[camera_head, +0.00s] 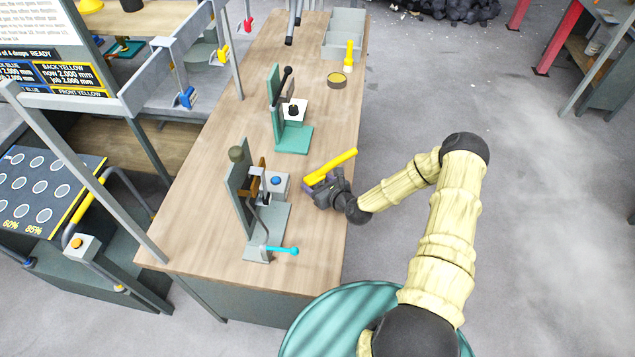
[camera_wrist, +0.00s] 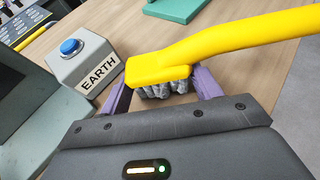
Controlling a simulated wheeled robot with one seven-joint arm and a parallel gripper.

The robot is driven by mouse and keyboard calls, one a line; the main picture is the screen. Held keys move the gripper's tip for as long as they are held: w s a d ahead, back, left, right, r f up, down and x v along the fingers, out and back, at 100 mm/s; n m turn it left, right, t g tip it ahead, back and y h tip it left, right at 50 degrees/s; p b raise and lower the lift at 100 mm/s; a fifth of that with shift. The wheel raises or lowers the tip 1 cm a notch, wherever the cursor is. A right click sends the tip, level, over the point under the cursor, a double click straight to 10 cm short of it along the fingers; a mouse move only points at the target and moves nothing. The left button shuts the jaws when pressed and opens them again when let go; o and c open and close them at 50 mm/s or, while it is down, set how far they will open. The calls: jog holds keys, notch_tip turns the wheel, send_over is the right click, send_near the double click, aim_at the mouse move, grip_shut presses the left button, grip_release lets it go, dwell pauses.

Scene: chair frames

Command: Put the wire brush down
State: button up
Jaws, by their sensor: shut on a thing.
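The wire brush has a yellow handle and grey bristles. It shows in the head view (camera_head: 332,166) at the right side of the wooden bench (camera_head: 215,200), and large in the wrist view (camera_wrist: 215,45). My gripper (camera_head: 318,183) is shut on the brush; its purple fingers stand on either side of the bristle head in the wrist view (camera_wrist: 165,95). The bristles point down toward the bench top. I cannot tell whether they touch it. The lower bristles are partly hidden by my gripper body.
A grey box with a blue button, labelled EARTH (camera_wrist: 85,62), stands left of the brush. A grey fixture with a cyan-handled lever (camera_head: 283,250) is near it. A green fixture (camera_head: 292,139) stands farther back. A round tin (camera_head: 337,81), a yellow tool (camera_head: 349,55) and a grey tray (camera_head: 343,35) are at the far end.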

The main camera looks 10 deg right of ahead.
jog(key=shift+f+b, duration=0.6)
jog(key=shift+b, duration=0.05)
jog(key=o, duration=1.2)
jog(key=shift+o, duration=0.2)
jog(key=b+v, duration=0.4)
jog(key=v, duration=1.3)
jog(key=shift+s+d, duration=0.1)
jog(key=shift+s, duration=0.05)
